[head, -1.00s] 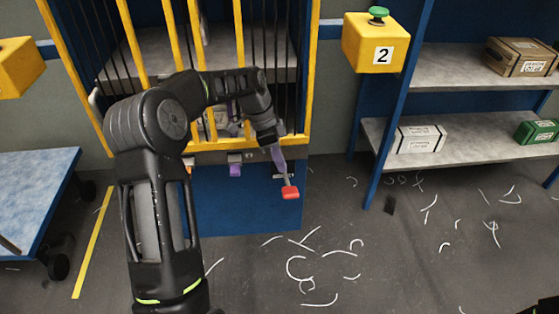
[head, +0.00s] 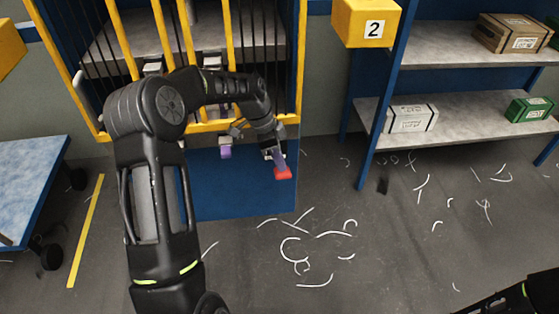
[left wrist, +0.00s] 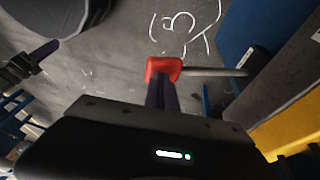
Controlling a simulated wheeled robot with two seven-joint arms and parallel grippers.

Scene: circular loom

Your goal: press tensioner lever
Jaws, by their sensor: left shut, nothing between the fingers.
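The tensioner lever has a red end knob (head: 283,173) in front of the blue lower panel of the loom. In the left wrist view the red knob (left wrist: 163,69) sits at the end of a thin grey rod (left wrist: 215,72) that runs to the right. My left gripper (head: 279,160), with purple fingers, is shut and empty. Its fingertips are right at the knob and seem to touch it; the fingers (left wrist: 160,94) overlap the knob's lower edge in the left wrist view. My right gripper is not in view; only part of my right arm shows at the bottom right.
The loom's yellow frame (head: 300,65) stands behind my left arm. A small purple part (head: 226,151) hangs left of the lever. A blue-topped cart (head: 28,180) is at left, shelves (head: 455,125) at right. The floor between has white scraps.

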